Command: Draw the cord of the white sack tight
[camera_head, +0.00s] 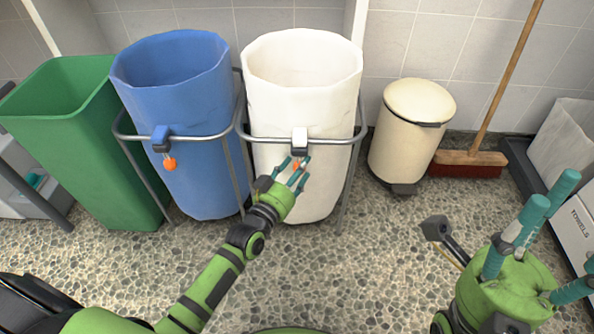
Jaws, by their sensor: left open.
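The white sack (300,90) hangs open-mouthed in a grey metal ring stand (347,143) against the wall. A white cord lock (299,138) sits at the front of its ring. An orange bead (296,166) hangs just below the lock, partly hidden by fingers. My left gripper (298,170) is open, its teal fingertips around the bead in the picture; I cannot tell whether they touch it. My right gripper (560,228) is at the lower right, fingers spread and empty, away from the sack.
A blue sack (175,100) with its own orange bead (169,164) hangs to the left, beside a green bin (75,140). A cream pedal bin (407,145) and a broom (468,162) stand to the right. A white towels box (575,225) is at the right edge. The pebbled floor in front is clear.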

